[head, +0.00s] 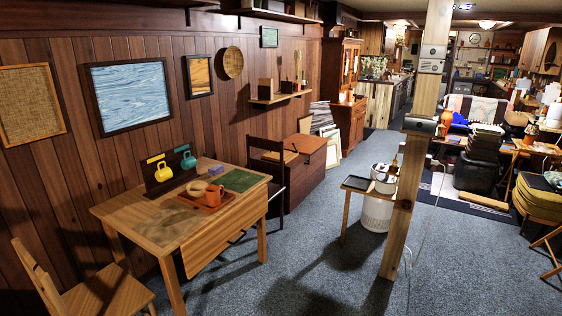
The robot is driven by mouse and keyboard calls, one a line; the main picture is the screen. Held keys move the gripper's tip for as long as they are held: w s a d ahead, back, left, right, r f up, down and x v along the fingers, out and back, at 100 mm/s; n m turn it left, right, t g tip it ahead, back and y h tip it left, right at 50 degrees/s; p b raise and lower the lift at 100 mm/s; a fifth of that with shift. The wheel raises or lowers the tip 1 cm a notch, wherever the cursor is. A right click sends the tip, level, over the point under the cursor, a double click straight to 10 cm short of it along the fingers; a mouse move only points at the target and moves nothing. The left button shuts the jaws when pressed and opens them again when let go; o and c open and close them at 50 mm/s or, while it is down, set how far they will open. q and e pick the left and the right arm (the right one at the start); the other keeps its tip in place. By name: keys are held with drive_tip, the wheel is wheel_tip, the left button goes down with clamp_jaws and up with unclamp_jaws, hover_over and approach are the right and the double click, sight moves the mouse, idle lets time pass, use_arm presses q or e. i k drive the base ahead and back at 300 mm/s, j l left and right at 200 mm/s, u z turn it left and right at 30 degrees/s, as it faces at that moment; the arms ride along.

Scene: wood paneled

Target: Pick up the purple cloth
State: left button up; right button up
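A small purple item (216,169), which looks like the folded cloth, lies near the back edge of the wooden table (130,212) at the left. It is too small to make out its folds. It sits behind a brown tray (222,203) that holds an orange mug (214,195) and a round tan dish (197,188). A green mat (240,180) lies to its right. Neither of my grippers is in view.
A dark rack with yellow (162,171) and teal (188,160) mugs stands on the table by the wall. A wooden chair (95,290) is at front left, a dark chair (270,165) behind. A wooden post (412,170) stands right. Carpet between is clear.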

sight(216, 170)
drive_tip(key=i, duration=2.65)
drive_tip(key=i+l+u, duration=0.15)
drive_tip(key=i+u, duration=0.25)
drive_tip(key=i, duration=0.25)
drive_tip(key=i+l+u, duration=0.45)
drive_tip(key=i, duration=0.2)
drive_tip(key=i+l+u, duration=0.4)
drive_tip(key=i, duration=0.2)
